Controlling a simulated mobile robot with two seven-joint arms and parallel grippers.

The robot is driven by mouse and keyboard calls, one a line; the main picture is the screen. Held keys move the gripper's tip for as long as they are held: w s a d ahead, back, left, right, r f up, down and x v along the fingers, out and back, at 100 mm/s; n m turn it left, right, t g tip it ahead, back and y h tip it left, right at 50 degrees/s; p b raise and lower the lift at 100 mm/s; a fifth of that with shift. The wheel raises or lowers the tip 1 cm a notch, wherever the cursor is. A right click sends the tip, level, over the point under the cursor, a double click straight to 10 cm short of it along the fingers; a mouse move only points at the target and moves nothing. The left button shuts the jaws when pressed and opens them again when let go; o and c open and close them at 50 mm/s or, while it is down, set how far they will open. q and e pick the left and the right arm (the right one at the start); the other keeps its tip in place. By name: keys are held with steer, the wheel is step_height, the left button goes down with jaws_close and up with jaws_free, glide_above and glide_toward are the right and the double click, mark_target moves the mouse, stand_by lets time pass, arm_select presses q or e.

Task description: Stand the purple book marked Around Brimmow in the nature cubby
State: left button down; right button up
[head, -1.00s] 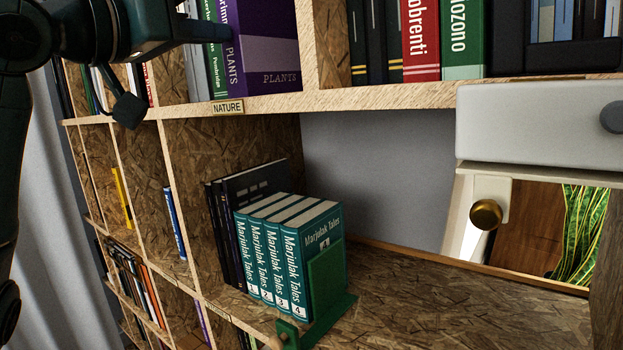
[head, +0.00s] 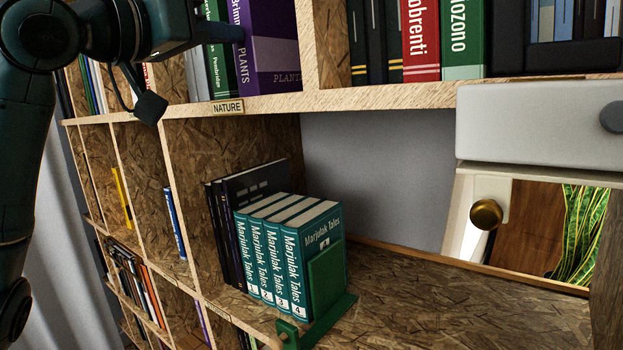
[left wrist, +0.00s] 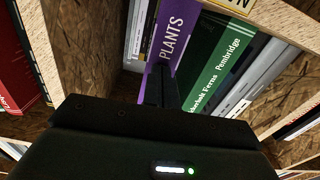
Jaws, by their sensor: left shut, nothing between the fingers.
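The purple book (head: 276,45) stands upright in the cubby above the NATURE label (head: 227,107). Its spine shows part of the title, "Brimm", and the word PLANTS. It also shows in the left wrist view (left wrist: 177,42), beside a green book marked Pembridge (left wrist: 222,68). My left gripper (head: 236,34) is shut and empty. Its fingertips are at the purple book's spine and seem to touch it; in the left wrist view the fingers (left wrist: 160,84) cover the spine's lower part. My right gripper is not in view.
A wooden divider (head: 323,45) stands right of the nature cubby, with dark, red and green books beyond. Below stand teal Marjulak Tales books (head: 265,255) and a green bookend (head: 325,285), with bare shelf to their right. A pale grey block (head: 540,125) juts in at right.

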arm_select(q)
steer(key=shift+w+d, duration=0.25)
steer(key=shift+w, duration=0.1)
steer(key=b+v, duration=0.1)
steer(key=v, duration=0.7)
stand_by(0.4)
